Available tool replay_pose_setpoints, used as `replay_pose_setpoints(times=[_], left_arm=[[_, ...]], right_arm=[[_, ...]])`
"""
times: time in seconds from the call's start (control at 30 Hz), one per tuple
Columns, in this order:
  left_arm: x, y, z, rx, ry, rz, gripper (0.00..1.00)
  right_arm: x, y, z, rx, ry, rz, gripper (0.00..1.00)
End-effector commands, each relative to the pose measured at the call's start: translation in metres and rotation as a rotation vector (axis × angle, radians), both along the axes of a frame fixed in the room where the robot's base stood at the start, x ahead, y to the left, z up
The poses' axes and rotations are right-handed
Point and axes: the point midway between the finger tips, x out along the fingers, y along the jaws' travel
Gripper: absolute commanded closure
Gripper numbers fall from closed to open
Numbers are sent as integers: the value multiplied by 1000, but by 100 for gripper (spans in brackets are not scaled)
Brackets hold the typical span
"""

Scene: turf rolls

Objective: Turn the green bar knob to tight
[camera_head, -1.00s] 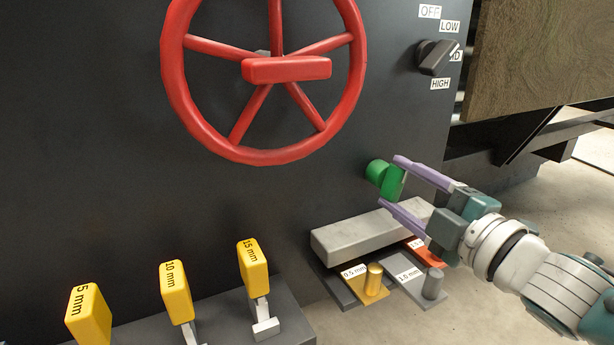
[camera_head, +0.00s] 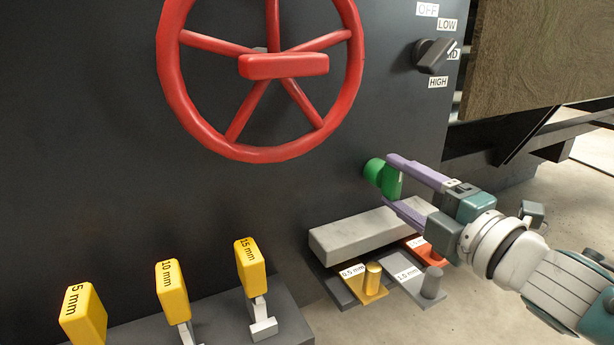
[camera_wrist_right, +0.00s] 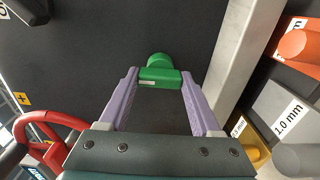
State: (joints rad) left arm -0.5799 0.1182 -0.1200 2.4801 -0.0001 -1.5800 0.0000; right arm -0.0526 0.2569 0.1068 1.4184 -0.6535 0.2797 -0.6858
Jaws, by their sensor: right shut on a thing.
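The green bar knob (camera_head: 375,171) sticks out of the dark machine panel, below and right of the red wheel. My right gripper (camera_head: 391,182) reaches it from the right, its two purple fingers shut on the bar, one at the upper side and one at the lower. In the right wrist view the green bar knob (camera_wrist_right: 159,61) lies between the fingertips of the right gripper (camera_wrist_right: 160,77), with its bar spanning the gap between them. I cannot read any tight mark near the knob. My left gripper is not in view.
A grey block (camera_head: 350,238) lies just under the gripper, with labelled thickness plates (camera_head: 408,284) below it. The red wheel (camera_head: 284,65) is up left, a black selector knob (camera_head: 434,55) up right. Yellow labelled levers (camera_head: 172,290) stand at lower left.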

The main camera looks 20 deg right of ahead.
Motion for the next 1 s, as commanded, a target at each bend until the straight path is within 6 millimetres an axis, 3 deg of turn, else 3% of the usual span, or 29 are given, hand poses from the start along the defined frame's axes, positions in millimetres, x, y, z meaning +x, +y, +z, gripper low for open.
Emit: replay_pose_setpoints(times=[0.07, 0.1, 0.33, 0.67, 1.0], left_arm=[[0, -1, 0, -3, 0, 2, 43], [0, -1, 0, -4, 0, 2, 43], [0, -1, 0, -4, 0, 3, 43], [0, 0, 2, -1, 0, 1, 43], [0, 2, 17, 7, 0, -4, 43]], right_arm=[[0, 0, 0, -5, 0, 1, 91], [0, 0, 0, -5, 0, 1, 31], [0, 0, 0, -3, 0, 1, 5], [-6, 0, 0, -1, 1, 0, 5], [-69, -5, 1, -1, 4, -1, 5]])
